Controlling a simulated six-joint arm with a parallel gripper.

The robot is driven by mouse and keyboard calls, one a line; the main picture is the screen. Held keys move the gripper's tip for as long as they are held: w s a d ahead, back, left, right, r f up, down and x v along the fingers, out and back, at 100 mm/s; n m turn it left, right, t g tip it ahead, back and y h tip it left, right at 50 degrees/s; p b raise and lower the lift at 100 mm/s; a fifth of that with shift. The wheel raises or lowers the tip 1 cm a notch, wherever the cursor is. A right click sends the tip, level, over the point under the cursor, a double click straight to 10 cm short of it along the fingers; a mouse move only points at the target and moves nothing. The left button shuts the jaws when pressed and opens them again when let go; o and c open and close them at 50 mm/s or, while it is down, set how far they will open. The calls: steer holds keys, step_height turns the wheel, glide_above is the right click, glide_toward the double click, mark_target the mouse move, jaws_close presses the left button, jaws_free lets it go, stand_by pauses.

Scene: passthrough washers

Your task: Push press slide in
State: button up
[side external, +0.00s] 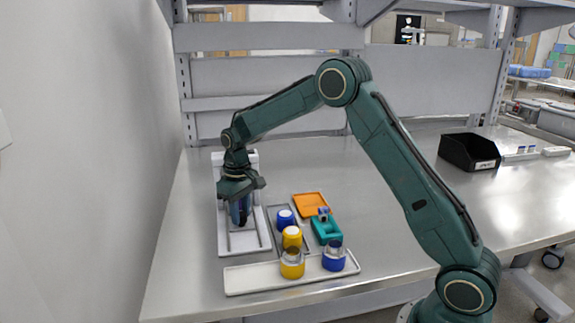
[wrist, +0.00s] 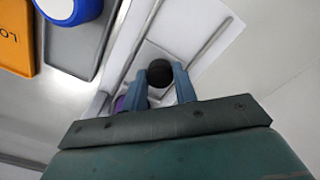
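The press slide is a long white track (side external: 261,228) with raised rails at the left of the bench. It also shows in the wrist view (wrist: 205,22). A round black knob (wrist: 160,73) stands over the track. My gripper (side external: 240,218) points down over the middle of the track. In the wrist view its two blue fingers (wrist: 160,84) lie on either side of the knob and appear to touch it. The knob is hidden in the side view. A small purple part (wrist: 118,103) shows beside the left finger, mostly hidden.
Right of the track is a grey tray (side external: 273,212) with a blue-and-white jar (side external: 285,219) and a yellow jar (side external: 292,237). A white tray (side external: 240,280) in front holds yellow and blue cups. An orange tray (side external: 310,204) and teal holder (side external: 326,230) stand beside. A wall is close left.

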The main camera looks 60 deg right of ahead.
steer(key=o, duration=0.4)
steer(key=shift+o, duration=0.2)
steer(key=shift+r, duration=0.15)
step_height(320, 180, up, 14)
steer(key=shift+f, duration=0.2)
stand_by(0.4)
